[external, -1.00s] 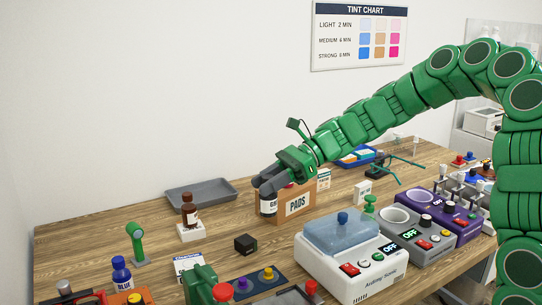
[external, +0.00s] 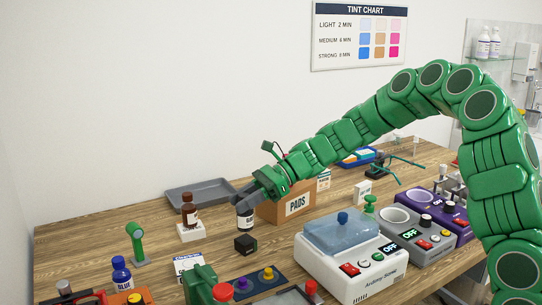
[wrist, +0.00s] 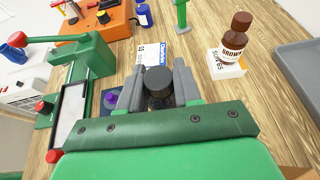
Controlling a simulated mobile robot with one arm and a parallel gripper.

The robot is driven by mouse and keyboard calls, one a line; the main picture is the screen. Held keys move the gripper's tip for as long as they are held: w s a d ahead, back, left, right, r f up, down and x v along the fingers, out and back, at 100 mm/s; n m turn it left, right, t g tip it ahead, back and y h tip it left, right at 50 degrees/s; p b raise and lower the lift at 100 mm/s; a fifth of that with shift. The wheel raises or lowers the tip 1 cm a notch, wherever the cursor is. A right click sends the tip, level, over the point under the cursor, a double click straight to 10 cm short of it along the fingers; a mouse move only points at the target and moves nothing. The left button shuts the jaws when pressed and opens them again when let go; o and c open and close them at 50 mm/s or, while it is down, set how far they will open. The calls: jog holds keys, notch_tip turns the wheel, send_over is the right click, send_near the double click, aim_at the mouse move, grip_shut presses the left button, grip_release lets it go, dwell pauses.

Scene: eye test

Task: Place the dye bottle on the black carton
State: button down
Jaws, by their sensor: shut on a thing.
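The dye bottle (external: 245,221) is white-labelled and dark; its label is too small to read surely. My gripper (external: 246,200) is shut on it and holds it about upright. In the wrist view the bottle's black cap (wrist: 158,80) shows between the two grey fingers of my gripper (wrist: 158,88). The black carton (external: 245,244) is a small box on the wooden table, just below the held bottle in the external view. A narrow gap seems to separate them; how they line up in depth is unclear. I cannot make out the carton in the wrist view.
A brown bottle (external: 189,212) stands on a white box (external: 190,232) to the left. The PADS box (external: 285,203) is close to the right of my gripper. A grey tray (external: 192,195) lies behind, a blue bottle (external: 121,272) front left, a white machine (external: 340,255) front right.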

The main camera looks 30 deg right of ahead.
jog(key=shift+f, duration=1.45)
jog(key=shift+f, duration=0.1)
jog(key=c, duration=0.8)
grip_release()
jog(key=v, duration=1.2)
